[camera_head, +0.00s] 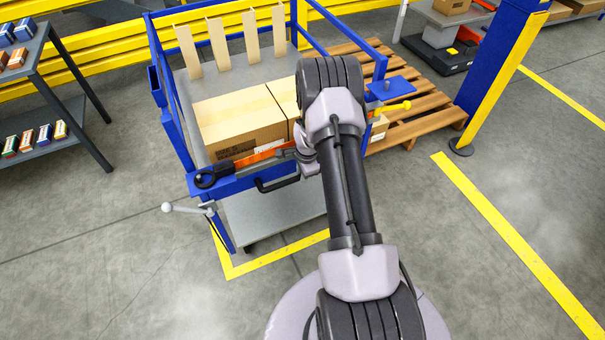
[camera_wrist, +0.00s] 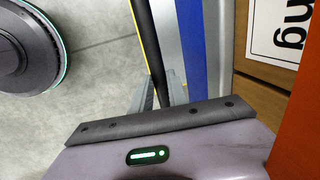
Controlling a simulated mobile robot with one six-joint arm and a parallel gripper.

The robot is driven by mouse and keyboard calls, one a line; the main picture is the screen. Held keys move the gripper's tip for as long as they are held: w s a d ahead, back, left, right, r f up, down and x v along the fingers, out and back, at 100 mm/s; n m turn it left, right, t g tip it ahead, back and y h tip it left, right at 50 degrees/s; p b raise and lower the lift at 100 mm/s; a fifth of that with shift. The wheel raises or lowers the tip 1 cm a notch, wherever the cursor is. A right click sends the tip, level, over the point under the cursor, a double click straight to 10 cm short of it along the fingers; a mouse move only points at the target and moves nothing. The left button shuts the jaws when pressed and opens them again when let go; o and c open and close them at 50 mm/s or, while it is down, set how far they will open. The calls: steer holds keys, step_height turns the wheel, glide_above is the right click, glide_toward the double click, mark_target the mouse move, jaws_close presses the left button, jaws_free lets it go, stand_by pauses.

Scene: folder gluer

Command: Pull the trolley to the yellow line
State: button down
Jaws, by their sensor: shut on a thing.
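The trolley (camera_head: 228,184) is a blue-framed cart with a grey deck and a lower shelf. It carries cardboard boxes (camera_head: 240,118). Its black handle (camera_head: 277,184) is on the near side. In the wrist view the black handle bar (camera_wrist: 158,45) runs between the fingers of my gripper (camera_wrist: 160,92), which is shut on it. In the head view my arm hides the fingers. A yellow floor line (camera_head: 285,254) makes a corner at the trolley's near end. Another yellow line (camera_head: 510,235) runs diagonally on the right.
A wooden pallet (camera_head: 415,110) lies right of the trolley, close to it. A blue and yellow post (camera_head: 500,70) stands beyond it. A grey shelf rack (camera_head: 45,95) with small boxes is at the left. Yellow rails run behind. The near floor on both sides is clear.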

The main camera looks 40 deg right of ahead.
steer(key=c, duration=1.3)
jaws_free()
steer(key=s+r+p, duration=0.3)
steer(key=r+p, duration=0.3)
steer(key=r, duration=1.1)
steer(key=shift+s+a, duration=0.15)
steer(key=shift+a, duration=0.25)
